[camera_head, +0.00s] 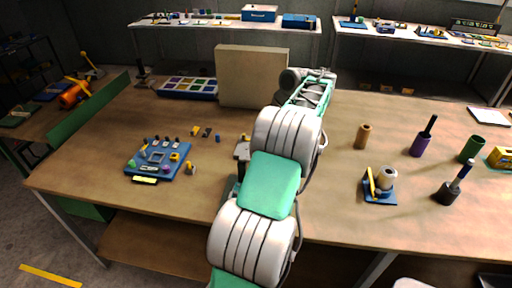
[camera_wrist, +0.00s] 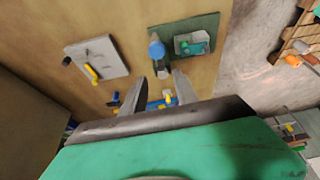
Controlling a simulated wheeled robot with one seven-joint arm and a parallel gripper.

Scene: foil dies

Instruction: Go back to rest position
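In the head view my arm reaches up over the workbench (camera_head: 335,195) from the bottom middle. The gripper itself cannot be made out there.
A blue fixture board (camera_head: 148,172) with small parts lies left. A tray of coloured squares (camera_head: 190,86) is behind it. To the right stand a tan cylinder (camera_head: 362,136), a purple holder (camera_head: 420,146), a green cup (camera_head: 471,149) and a blue-based stand (camera_head: 380,197).

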